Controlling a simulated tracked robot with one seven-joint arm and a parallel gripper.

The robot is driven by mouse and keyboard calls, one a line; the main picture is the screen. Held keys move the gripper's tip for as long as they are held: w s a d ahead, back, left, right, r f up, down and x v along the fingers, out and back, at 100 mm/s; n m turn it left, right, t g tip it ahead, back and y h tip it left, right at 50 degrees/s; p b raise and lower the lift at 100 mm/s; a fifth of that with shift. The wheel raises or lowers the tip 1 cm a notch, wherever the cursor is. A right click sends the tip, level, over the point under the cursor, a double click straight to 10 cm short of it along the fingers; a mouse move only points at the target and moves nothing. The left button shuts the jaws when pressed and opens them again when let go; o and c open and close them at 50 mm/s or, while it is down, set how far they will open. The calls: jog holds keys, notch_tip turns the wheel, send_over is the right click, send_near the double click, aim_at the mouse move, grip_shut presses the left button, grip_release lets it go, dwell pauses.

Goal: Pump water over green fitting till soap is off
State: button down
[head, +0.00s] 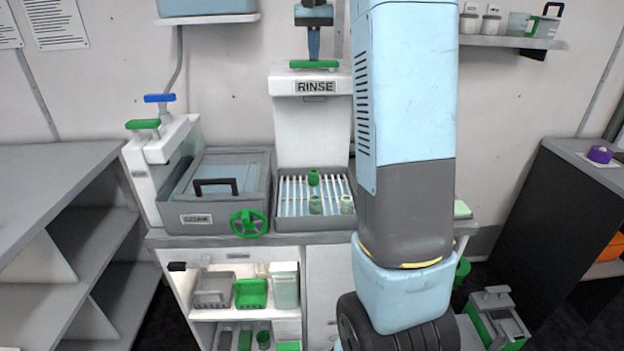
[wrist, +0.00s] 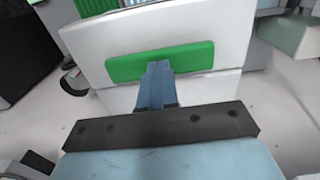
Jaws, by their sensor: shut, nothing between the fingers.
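The white rinse pump (head: 314,120) bears a RINSE label and has a flat green pad (head: 314,64) on top; the pad also shows in the wrist view (wrist: 125,66). My gripper (head: 314,57) points down with its fingers shut and empty. The fingertips (wrist: 158,66) are at the pad's middle; I cannot tell whether they press it. Below the spout, a green fitting (head: 314,178) is on the slatted rack (head: 290,190). I see no clear water stream.
A lidded grey basin (head: 215,180) with a green handwheel (head: 249,223) stands left of the rack. A shelf (head: 515,42) with cups is at upper right. My arm hides the counter's right part.

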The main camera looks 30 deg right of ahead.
jog(key=shift+r, duration=2.4)
jog(key=shift+r, duration=0.1)
jog(key=shift+r, duration=2.9)
jog(key=s+a+f+n+t, duration=0.1)
jog(key=s+a+f+t, duration=0.15)
jog(key=s+a, duration=0.45)
jog(key=s+a+f+n+t, duration=0.1)
jog(key=s+a+f, duration=0.25)
jog(key=s, duration=0.75)
jog(key=s+a+f+n+t, duration=0.1)
jog(key=s+a+f, duration=0.1)
jog(key=s+f, duration=0.5)
jog(key=s+a+f+n+t, duration=0.1)
jog(key=s+a+f, duration=0.1)
jog(key=s+f, duration=0.6)
jog(key=shift+s+a+f+n, duration=0.25)
jog(key=shift+s+a+n, duration=0.05)
jog(key=shift+s, duration=0.05)
